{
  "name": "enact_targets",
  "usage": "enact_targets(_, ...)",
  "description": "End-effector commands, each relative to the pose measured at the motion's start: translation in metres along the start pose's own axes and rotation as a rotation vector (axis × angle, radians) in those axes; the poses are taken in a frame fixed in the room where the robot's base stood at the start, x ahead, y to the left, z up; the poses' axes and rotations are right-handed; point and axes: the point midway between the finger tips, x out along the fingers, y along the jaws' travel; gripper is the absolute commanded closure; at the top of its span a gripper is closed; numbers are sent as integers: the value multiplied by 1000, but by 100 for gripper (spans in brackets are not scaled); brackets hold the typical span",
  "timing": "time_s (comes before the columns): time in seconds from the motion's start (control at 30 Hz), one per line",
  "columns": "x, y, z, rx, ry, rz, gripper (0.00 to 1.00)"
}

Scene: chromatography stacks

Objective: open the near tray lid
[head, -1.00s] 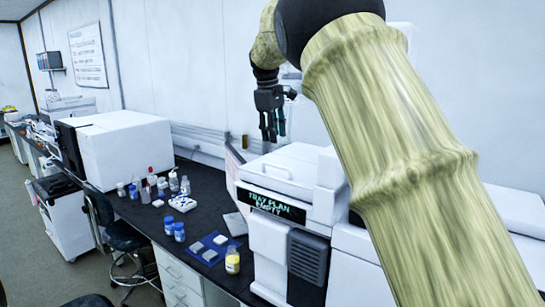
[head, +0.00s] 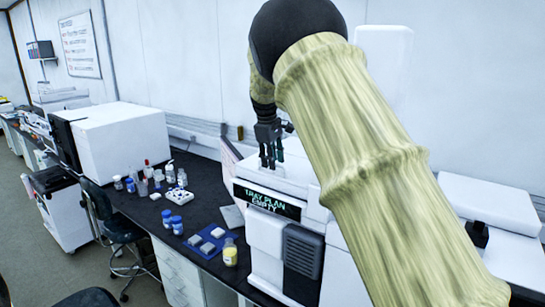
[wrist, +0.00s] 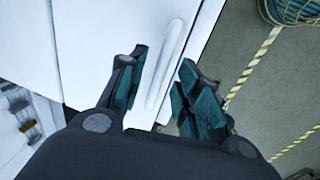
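The near tray lid (head: 300,172) is the flat white top of the white instrument whose display (head: 266,200) reads "TRAY PLAN EMPTY". It looks closed. In the wrist view the white lid surface (wrist: 100,40) carries a raised white bar handle (wrist: 164,62). My gripper (head: 271,163) is low over the front part of the lid in the head view. In the wrist view my gripper (wrist: 162,68) is open, with dark teal fingers on either side of the handle's line. I cannot tell whether they touch it. My arm hides the lid's right side.
Bottles and vials (head: 172,174) stand on the black bench (head: 150,210) left of the instrument, near a blue mat (head: 208,253) and a yellow bottle (head: 230,252). A white upright panel (head: 385,65) rises behind my arm. A chair (head: 118,235) stands in front.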

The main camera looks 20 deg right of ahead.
Motion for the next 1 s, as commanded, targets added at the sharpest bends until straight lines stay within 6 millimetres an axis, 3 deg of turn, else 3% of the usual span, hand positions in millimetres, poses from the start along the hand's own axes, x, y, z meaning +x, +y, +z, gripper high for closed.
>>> enact_targets(0.23,1,0,0,0,0,0,66)
enact_targets(0.43,1,0,0,0,0,0,100)
enact_targets(1.0,-10,8,0,2,4,-57,100)
